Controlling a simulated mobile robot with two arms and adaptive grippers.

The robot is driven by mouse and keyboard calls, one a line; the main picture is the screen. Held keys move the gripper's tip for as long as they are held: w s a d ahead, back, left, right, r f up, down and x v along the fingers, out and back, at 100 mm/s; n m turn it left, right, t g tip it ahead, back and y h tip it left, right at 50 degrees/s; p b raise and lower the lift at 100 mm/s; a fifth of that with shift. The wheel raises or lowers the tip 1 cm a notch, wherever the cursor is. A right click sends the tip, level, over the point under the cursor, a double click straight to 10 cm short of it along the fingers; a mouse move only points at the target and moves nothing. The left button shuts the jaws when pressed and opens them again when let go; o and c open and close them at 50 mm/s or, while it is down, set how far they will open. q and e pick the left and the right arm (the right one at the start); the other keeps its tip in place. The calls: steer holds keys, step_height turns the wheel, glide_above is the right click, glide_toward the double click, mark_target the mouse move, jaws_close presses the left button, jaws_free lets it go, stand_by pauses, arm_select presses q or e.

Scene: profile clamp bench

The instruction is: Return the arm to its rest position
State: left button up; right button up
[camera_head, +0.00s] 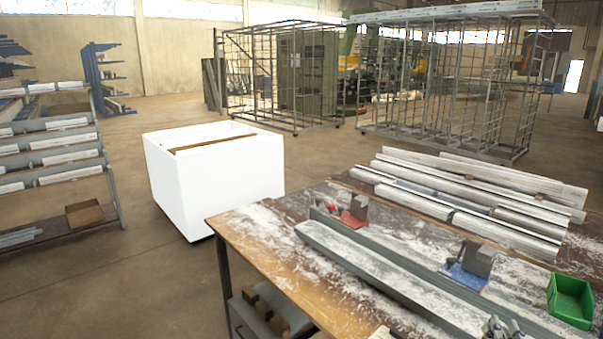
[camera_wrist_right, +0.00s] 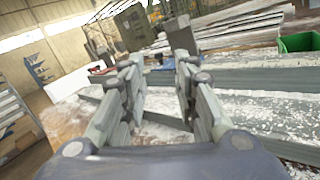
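My right gripper (camera_head: 503,328) shows at the bottom right edge of the head view, low over the front of the workbench (camera_head: 262,235). In the right wrist view the right gripper (camera_wrist_right: 157,65) has its two fingers apart, with nothing between them. The bench bears a long grey profile rail (camera_head: 385,272), a clamp with a red base (camera_head: 352,212) and a clamp with a blue base (camera_head: 472,268). Most of the right arm is out of the picture. My left gripper does not show in either view.
A green bin (camera_head: 570,300) stands on the bench at the right; it also shows in the wrist view (camera_wrist_right: 298,42). Several long profiles (camera_head: 470,190) lie along the far side. A white box (camera_head: 215,180) stands beyond the bench. A rack (camera_head: 60,150) is at left, with open floor between.

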steer(key=s+a+f+m+g+h, duration=0.1)
steer(key=s+f+m+g+h, duration=0.4)
steer(key=m, duration=0.6)
steer(key=s+a+f+m+g, duration=0.1)
steer(key=s+m+g, duration=0.1)
steer(key=s+m, duration=0.7)
steer(key=s+a+f+m+g+y, duration=0.45)
steer(key=s+a, duration=0.25)
steer(key=a, duration=0.3)
steer(key=s+a+f+m+g+y, duration=0.45)
steer(key=s+a, duration=0.35)
steer(key=a, duration=0.2)
step_height(320, 180, down, 28)
steer(key=s, duration=0.2)
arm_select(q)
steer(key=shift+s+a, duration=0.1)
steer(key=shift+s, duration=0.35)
arm_select(e)
steer(key=s+d+f+g, duration=0.2)
steer(key=s+d+f, duration=0.1)
steer(key=s+f, duration=1.2)
steer(key=shift+s+n+h, duration=0.3)
steer(key=shift+s, duration=0.3)
